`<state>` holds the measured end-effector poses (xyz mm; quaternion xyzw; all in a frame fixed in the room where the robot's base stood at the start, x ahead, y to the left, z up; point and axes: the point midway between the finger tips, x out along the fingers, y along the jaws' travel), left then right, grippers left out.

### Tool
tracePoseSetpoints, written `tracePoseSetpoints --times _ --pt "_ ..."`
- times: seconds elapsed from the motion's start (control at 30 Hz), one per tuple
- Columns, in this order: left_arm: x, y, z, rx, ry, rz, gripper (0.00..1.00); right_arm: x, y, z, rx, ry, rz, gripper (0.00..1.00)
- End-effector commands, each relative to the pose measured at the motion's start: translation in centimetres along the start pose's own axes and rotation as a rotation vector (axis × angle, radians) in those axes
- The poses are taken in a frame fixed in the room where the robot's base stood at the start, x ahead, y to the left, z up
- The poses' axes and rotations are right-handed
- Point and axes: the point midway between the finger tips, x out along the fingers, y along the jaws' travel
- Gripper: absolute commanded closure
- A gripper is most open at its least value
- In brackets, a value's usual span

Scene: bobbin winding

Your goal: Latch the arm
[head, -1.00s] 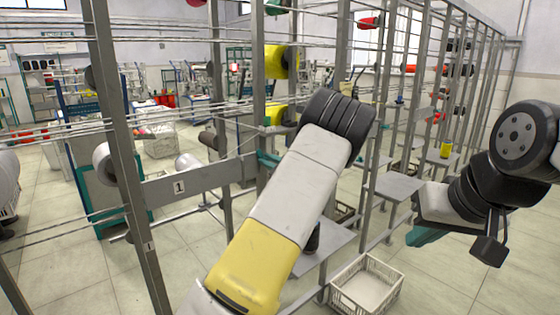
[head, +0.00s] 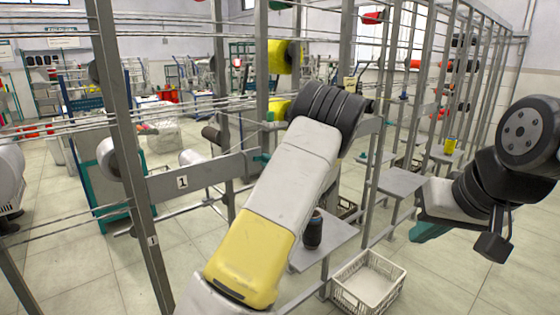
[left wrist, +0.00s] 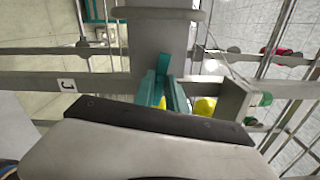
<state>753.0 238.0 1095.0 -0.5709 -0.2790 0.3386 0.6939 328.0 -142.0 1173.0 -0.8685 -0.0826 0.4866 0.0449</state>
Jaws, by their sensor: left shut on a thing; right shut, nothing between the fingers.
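The grey arm (head: 208,173), with a white label marked 1, runs level from the front post in the head view. It also crosses the left wrist view (left wrist: 105,84), label at left. My left gripper (head: 262,157) is at the arm's right end, mostly hidden behind my own forearm. In the left wrist view its teal fingers (left wrist: 163,82) are close together at the arm, with a bit of yellow between or behind them. What they grip is largely covered, and the latch cannot be made out. My right gripper (head: 430,231) is shut and empty at the right, clear of the frame.
A dark spool (head: 313,232) stands on a grey shelf (head: 330,243) beside my left arm. A white crate (head: 366,284) is on the floor below. A yellow bobbin (head: 280,57) hangs on the rack behind. Grey posts and stretched threads surround the left gripper; the right floor is open.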

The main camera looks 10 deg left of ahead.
Motion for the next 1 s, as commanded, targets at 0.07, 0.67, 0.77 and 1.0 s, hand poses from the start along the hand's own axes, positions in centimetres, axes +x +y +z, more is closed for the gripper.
tracePoseSetpoints --times 0.07,0.67,0.77,1.0 --pt "-0.05 0.24 -0.03 -0.047 0.001 0.003 1.00 0.00 0.00 0.00 0.000 0.000 0.000 1.00" --pt "-0.07 0.65 -0.10 -0.209 0.001 0.003 1.00 0.00 0.00 0.00 0.000 0.000 0.000 1.00" --pt "-0.07 0.66 -0.10 -0.210 0.001 0.003 1.00 0.00 0.00 0.00 0.000 0.000 0.000 1.00" --pt "-0.06 0.67 -0.10 -0.209 0.001 0.003 0.80 0.00 0.00 0.00 0.000 0.000 0.000 1.00"
